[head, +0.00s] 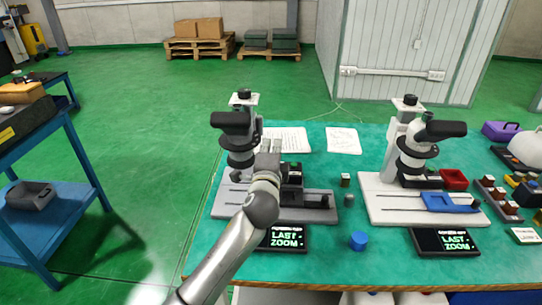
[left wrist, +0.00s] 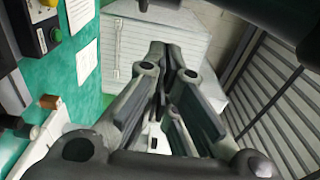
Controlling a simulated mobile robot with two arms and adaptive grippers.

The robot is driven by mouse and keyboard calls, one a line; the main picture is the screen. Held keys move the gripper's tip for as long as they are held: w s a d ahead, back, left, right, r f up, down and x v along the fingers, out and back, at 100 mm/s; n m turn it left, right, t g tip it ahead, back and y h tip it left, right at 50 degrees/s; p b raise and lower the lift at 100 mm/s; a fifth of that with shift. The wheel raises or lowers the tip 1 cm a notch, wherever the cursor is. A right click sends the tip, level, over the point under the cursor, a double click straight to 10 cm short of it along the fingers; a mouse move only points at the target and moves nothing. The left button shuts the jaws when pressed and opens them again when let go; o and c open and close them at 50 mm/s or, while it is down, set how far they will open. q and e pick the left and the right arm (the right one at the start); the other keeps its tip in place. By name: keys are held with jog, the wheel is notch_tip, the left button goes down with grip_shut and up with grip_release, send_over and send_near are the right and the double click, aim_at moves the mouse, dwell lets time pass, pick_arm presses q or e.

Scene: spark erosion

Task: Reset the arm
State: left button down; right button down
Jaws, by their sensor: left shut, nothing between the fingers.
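My left arm reaches in from the bottom of the head view. My left gripper (head: 271,146) is raised in front of the left microscope (head: 236,136), over the near side of the green table (head: 305,265). It covers part of that microscope's stage; I cannot tell whether they touch. In the left wrist view the fingers of the left gripper (left wrist: 168,58) are closed together with nothing between them. My right gripper is not in view.
A second microscope (head: 413,150) stands at the right with a blue tray (head: 448,203) on its base. Two dark "LAST ZOOM" displays, the left one (head: 283,238) and the right one (head: 445,242), lie at the front. A blue cap (head: 358,240) lies between them. A blue cart (head: 60,215) stands left across open floor.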

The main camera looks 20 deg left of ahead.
pick_arm(q)
jog(key=s+f+n+g+h, duration=0.1)
jog(key=s+f+n+g, duration=0.55)
jog(key=s+f, duration=1.05)
jog(key=s+d+f+n+g+h, duration=0.1)
jog(key=s+f+n+g+h, duration=0.2)
jog(key=s, duration=0.9)
jog(key=s+d+f+n+g+h, duration=0.1)
jog(key=s+f+n+g, duration=0.4)
jog(key=s, duration=0.7)
notch_tip(320, 180, down, 28)
jog(key=s+m, duration=0.2)
jog(key=s+a+f+g, duration=0.2)
jog(key=s+a+f, duration=0.1)
jog(key=s+f, duration=1.2)
jog(key=shift+s+f+y, duration=0.2)
jog(key=shift+s+y, duration=0.1)
jog(key=shift+s, duration=0.65)
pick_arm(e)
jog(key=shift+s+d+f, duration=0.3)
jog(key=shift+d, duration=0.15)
